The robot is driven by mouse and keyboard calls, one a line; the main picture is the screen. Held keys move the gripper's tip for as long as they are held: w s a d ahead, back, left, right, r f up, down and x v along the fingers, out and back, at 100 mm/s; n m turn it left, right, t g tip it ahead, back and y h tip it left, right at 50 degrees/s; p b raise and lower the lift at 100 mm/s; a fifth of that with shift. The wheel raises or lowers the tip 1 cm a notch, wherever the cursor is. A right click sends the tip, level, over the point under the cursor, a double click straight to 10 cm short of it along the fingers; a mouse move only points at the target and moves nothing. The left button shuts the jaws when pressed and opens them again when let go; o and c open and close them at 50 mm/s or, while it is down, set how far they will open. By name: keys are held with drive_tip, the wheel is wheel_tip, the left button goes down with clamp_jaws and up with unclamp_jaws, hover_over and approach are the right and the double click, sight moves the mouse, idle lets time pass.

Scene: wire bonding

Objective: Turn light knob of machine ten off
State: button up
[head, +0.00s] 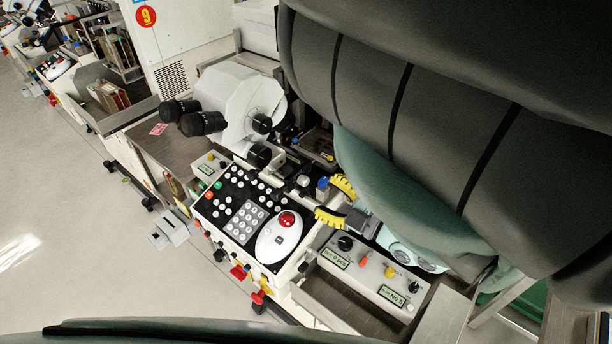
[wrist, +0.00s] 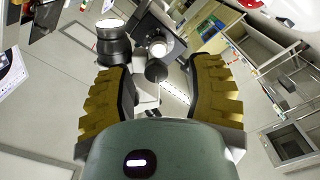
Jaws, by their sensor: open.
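A white bonding machine (head: 236,97) with black eyepieces stands in the middle of the head view. Its own number does not show, and I cannot tell which knob is the light knob. My gripper (head: 335,202) is open and empty, above the machine's right side, just behind this box. In the wrist view, my gripper (wrist: 161,90) has its yellow fingers spread, with a dark round knob (wrist: 156,70) beyond the gap.
A black button panel (head: 242,206) and a white mouse-like control with a red button (head: 280,237) lie left of my gripper. A red sign with a 9 (head: 146,16) is on a panel at the back left. My arm hides the upper right.

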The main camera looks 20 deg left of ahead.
sight(307, 183)
drive_tip(key=shift+p+x, duration=1.15)
drive_tip(key=shift+x, duration=2.1)
clamp_jaws()
